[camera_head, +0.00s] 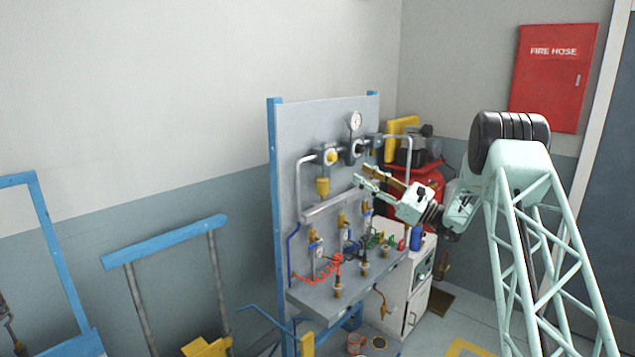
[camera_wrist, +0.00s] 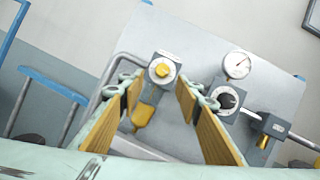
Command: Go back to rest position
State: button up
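My gripper (camera_head: 364,177) is raised in front of the upper part of the grey bench panel (camera_head: 287,205), pointing left toward it. In the wrist view its two fingers with yellow-brown pads stand well apart, and the gap (camera_wrist: 160,88) between them is empty. Beyond the gap is a grey regulator with a round yellow knob (camera_wrist: 162,71) and a yellow bowl (camera_wrist: 143,113) below it. The regulator also shows in the head view (camera_head: 329,157), left of the fingertips. Touching cannot be seen; the fingers look clear of it.
A pressure gauge (camera_head: 355,121) and a black-knobbed unit (camera_wrist: 229,98) sit right of the regulator. A white cabinet (camera_head: 407,300) and red machine (camera_head: 404,190) stand behind right. Blue rails (camera_head: 165,241) stand left.

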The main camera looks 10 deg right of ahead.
jog(key=s+a+r+n+g+b, duration=0.1)
jog(key=s+a+r+n+g, duration=0.25)
jog(key=s+a, duration=0.45)
jog(key=s+a+r+n+g, duration=0.3)
jog(key=s+a+r+g, duration=0.1)
jog(key=s+a, duration=0.4)
jog(key=s+a+n+g+h+b, duration=0.1)
jog(key=s+a+n+g+h, duration=0.2)
jog(key=s, duration=0.7)
jog(key=s+a+n+g+h, duration=0.15)
jog(key=s+a, duration=0.35)
jog(key=s, duration=0.5)
jog(key=s+n+h+b, duration=0.1)
jog(key=s+n+h, duration=0.2)
jog(key=s, duration=0.9)
jog(key=s+d+f+n+h, duration=0.2)
jog(key=s+d, duration=0.3)
jog(key=s, duration=0.5)
jog(key=s+d+f+n+t+h+b, duration=0.1)
jog(key=s+d+f+n+h, duration=0.2)
jog(key=s, duration=0.7)
jog(key=s+d+f+n+t+h+b, duration=0.1)
jog(key=s+d+f+n+h, duration=0.1)
jog(key=s+d+f+h, duration=0.2)
jog(key=s+d+h, duration=0.1)
jog(key=s+d, duration=0.2)
jog(key=s, duration=0.3)
jog(key=shift+s+d+n, duration=0.2)
jog(key=shift+d+n, duration=0.1)
jog(key=shift+n, duration=0.1)
